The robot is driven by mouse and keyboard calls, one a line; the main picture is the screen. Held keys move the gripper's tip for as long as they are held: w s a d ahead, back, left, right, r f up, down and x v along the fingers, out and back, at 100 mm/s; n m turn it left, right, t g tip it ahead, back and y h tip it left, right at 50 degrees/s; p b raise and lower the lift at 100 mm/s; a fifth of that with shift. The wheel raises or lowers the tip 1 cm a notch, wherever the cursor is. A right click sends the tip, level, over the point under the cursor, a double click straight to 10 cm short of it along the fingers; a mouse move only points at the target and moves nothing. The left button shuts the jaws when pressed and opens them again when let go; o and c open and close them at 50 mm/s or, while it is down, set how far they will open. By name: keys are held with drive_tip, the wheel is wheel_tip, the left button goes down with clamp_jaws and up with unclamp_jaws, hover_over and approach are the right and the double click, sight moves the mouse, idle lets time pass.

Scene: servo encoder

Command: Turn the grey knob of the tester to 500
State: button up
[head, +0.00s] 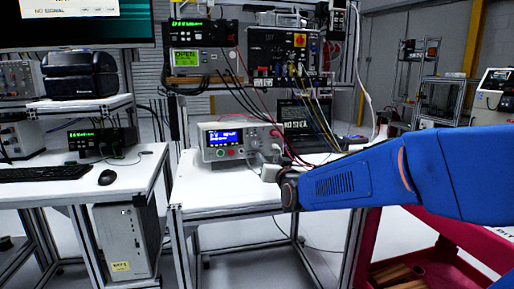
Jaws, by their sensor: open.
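The tester (238,152) is a light grey box with a lit blue screen and several coloured buttons and sockets below it. It stands upright on the white bench (205,190). My gripper (270,168) is at the end of my blue arm, low in front of the tester's right side. It appears apart from the knob. Its jaws are open, with nothing visible between them; the fingertips are hard to make out.
Red and black cables (284,148) run down to the tester's right side. A laptop (302,122) stands behind it, below a shelf of instruments (198,62). A red cart (425,262) is at lower right. The bench's front left is bare.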

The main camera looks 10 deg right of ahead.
sight(256, 145)
drive_tip(key=w, duration=1.6)
drive_tip(key=shift+w+a+f, duration=0.1)
drive_tip(key=shift+w+a, duration=0.05)
drive_tip(key=shift+a, duration=0.2)
drive_tip(key=c, duration=1)
drive_tip(key=shift+c, duration=0.2)
